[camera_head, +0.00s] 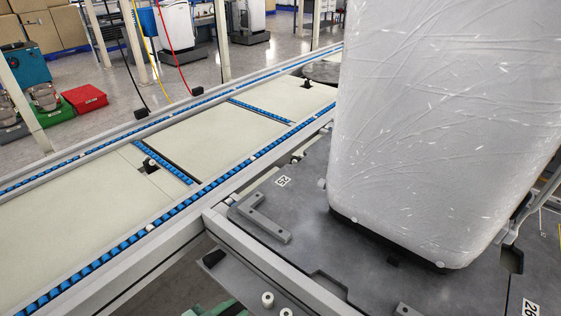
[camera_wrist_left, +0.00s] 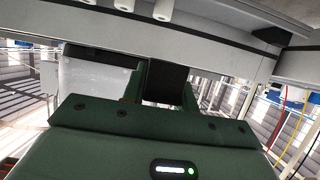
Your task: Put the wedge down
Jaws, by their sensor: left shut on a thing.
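The wedge (camera_wrist_left: 165,82) shows in the left wrist view as a dark, near-black block between the two green fingers of my left gripper (camera_wrist_left: 162,92). The gripper is shut on it. Its far end lies close to a pale metal beam; I cannot tell whether they touch. In the head view only a bit of my green left gripper (camera_head: 215,309) shows at the bottom edge, below the conveyor frame. My right gripper is in neither view.
A large wrapped white unit (camera_head: 440,120) stands on a grey plate (camera_head: 300,205) at the right. A conveyor (camera_head: 215,140) with blue rollers runs diagonally at the left. White rollers (camera_head: 267,300) and a metal beam (camera_head: 260,262) are close to my left gripper. Red and green boxes (camera_head: 85,98) lie farther back.

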